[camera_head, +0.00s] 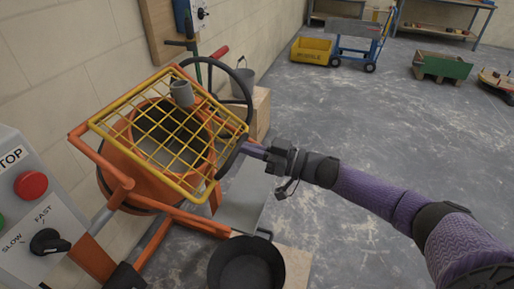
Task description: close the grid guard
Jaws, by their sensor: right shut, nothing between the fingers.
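The yellow grid guard (146,97) lies across the mouth of the orange mixer drum (118,168). The drum's dark opening shows through the bars. I cannot tell whether the guard rests fully on its frame. A grey cylindrical piece (181,93) sits at the guard's far side. My right gripper (247,149) comes in from the right and is shut and empty. Its tips are by the guard's right side, close to a black curved rim (234,158); I cannot tell whether they touch. My left gripper is out of view.
A control panel with a red stop button (30,184) and a black speed knob (48,241) stands at the left. A black tub (246,265) is below the drum. A grey bucket (243,80) stands behind. The floor to the right is mostly clear, with a yellow bin (311,50) and green box (442,67) farther off.

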